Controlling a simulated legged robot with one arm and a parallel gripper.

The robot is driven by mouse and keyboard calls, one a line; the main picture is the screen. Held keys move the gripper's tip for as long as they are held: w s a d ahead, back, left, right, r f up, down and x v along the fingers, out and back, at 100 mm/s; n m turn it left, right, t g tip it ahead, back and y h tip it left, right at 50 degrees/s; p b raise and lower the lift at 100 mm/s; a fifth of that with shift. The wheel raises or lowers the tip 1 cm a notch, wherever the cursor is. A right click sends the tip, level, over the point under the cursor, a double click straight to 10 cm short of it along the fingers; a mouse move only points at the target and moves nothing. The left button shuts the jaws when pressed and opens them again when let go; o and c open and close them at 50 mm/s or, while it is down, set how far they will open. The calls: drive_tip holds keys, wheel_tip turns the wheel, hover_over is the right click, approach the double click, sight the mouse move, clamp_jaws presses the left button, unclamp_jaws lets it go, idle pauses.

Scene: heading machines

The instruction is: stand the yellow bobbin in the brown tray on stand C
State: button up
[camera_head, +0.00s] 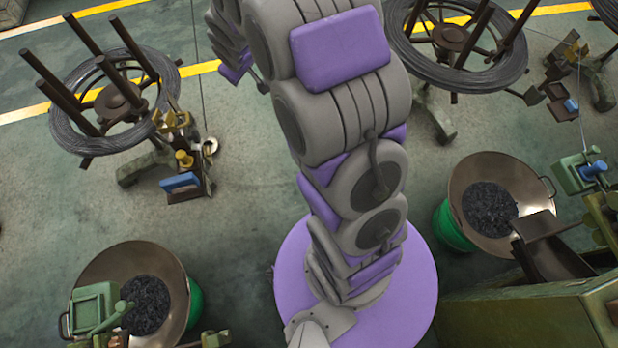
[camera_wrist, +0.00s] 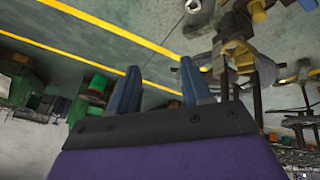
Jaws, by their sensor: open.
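A small yellow bobbin-like piece (camera_head: 184,160) shows in the head view, at the wire stand on the left. It is just beyond a blue block (camera_head: 181,182) at a small brown tray (camera_head: 188,195); I cannot tell whether it rests in the tray. A yellow piece (camera_wrist: 258,11) also shows at the upper right of the wrist view, perhaps the same one. My gripper (camera_wrist: 160,67) is open and empty in the wrist view, with floor behind its fingers. That yellow piece is right of the fingers and apart from them. I see no readable stand letters.
Wire-coil stands are at left (camera_head: 112,100) and right (camera_head: 455,45). Another small brown tray with a blue block (camera_head: 571,106) is at far right. Wide pans stand lower left (camera_head: 95,272) and right (camera_head: 468,180). A green machine (camera_head: 540,315) fills the lower right.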

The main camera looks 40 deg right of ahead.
drive_tip(key=s+a+r+m+g, duration=0.1)
drive_tip(key=s+r, duration=0.3)
drive_tip(key=s, duration=0.9)
drive_tip(key=s+a+r+m+g, duration=0.1)
drive_tip(key=s+a+r+g, duration=0.2)
drive_tip(key=s, duration=1.1)
drive_tip(key=s+a+r+m+g+y, duration=0.1)
drive_tip(key=s+r, duration=0.4)
drive_tip(key=s, duration=0.8)
drive_tip(key=shift+s+a+m+g, duration=0.25)
drive_tip(key=shift+a+m+g, duration=0.25)
drive_tip(key=shift+g, duration=0.7)
drive_tip(key=shift+a+r, duration=0.1)
